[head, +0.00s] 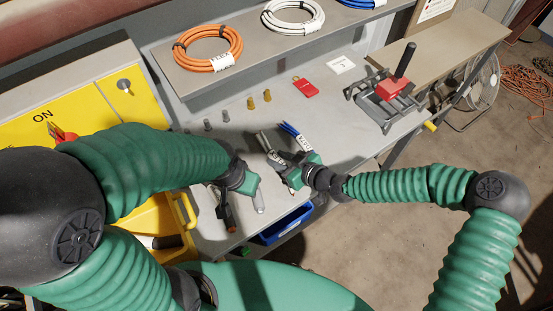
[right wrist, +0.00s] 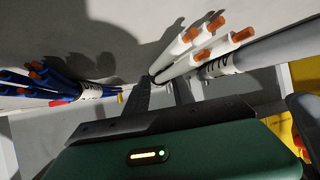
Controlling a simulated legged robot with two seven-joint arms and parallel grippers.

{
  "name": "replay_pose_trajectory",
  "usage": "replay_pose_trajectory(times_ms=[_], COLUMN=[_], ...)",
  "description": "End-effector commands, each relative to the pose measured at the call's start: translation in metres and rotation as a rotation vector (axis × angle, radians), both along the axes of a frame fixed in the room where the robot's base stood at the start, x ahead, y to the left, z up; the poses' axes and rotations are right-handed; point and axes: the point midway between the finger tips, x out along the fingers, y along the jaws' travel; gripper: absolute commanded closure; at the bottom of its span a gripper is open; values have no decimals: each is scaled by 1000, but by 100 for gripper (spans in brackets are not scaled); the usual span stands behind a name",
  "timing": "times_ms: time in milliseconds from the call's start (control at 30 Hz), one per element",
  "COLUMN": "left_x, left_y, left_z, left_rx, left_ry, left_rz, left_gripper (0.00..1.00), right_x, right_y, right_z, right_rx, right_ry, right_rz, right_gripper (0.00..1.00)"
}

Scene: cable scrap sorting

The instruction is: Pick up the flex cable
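Several cable scraps lie on the grey bench by my right gripper (head: 290,168). One is a blue bundle (head: 292,133) with a white label; it shows at the left in the right wrist view (right wrist: 62,82), with copper ends. A white bundle with copper ends (right wrist: 195,48) and a thicker grey cable (right wrist: 270,50) lie close together. I cannot read the labels or tell which is the flex cable. In the right wrist view my right gripper's fingers (right wrist: 163,92) are apart, with the white bundle's lower end near their tips. My left gripper (head: 250,190) is over the front bench; its fingers are unclear.
A vise with a red block (head: 390,88) stands at the bench's right. Red (head: 305,87) and white (head: 341,65) tags and small fittings (head: 258,99) lie behind the cables. A blue bin (head: 283,226) and yellow bin (head: 188,215) are at the front. Cable coils (head: 208,48) sit on the shelf.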

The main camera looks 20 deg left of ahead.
Motion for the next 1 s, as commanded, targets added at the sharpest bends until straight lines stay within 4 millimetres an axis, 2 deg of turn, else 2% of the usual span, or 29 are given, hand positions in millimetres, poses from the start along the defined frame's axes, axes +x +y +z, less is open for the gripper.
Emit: replay_pose_trajectory(times_ms=[33, 200, 833, 1000], left_x=[0, 0, 0, 0], left_y=[0, 0, 0, 0], left_z=[0, 0, 0, 0], left_rx=[0, 0, 0, 0], left_ry=[0, 0, 0, 0], left_rz=[0, 0, 0, 0], left_gripper=[100, 100, 100, 100], right_x=[0, 0, 0, 0], right_y=[0, 0, 0, 0], right_z=[0, 0, 0, 10], right_rx=[0, 0, 0, 0], right_ry=[0, 1, 0, -1], right_rz=[0, 0, 0, 0], right_gripper=[79, 100, 100, 100])
